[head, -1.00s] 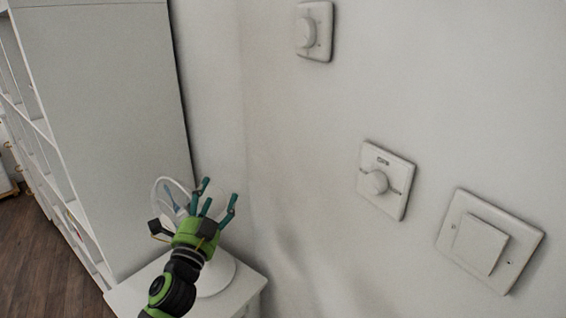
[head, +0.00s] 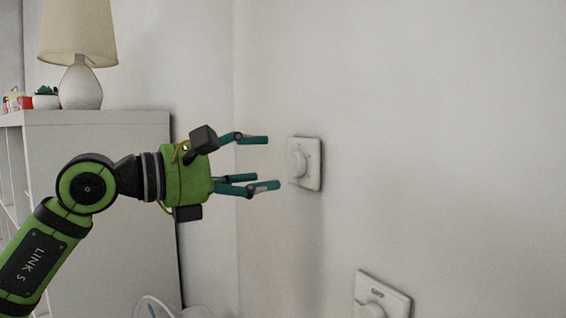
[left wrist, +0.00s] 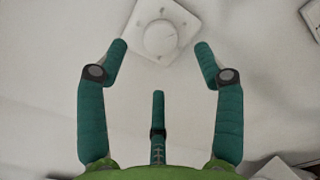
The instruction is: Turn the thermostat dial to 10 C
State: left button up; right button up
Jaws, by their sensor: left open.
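A white square wall plate (head: 312,178) with a round white dial (head: 298,163) is on the wall right of centre in the head view. In the left wrist view the dial (left wrist: 160,38) shows at the top, its square plate tilted in the picture. No scale reading is legible. My left gripper (head: 268,163) is open and empty, its teal fingers pointing at this dial and apart from it. In the left wrist view the gripper (left wrist: 160,58) has its fingers spread below and beside the dial. My right gripper is not in view.
A second wall plate (head: 397,303) with a round knob and small marking is lower right, cut off by the frame. A grey cabinet (head: 130,125) at left carries a lamp (head: 82,85) and a small plant (head: 46,98). The wall around the dial is clear.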

aim_at(292, 165)
pick_arm(q)
jog(key=p+x, duration=0.1)
jog(key=x, duration=0.4)
jog(key=shift+w+d+p, duration=0.1)
jog(key=shift+d+p, duration=0.2)
jog(key=shift+p, duration=0.1)
jog(key=c, duration=1.2)
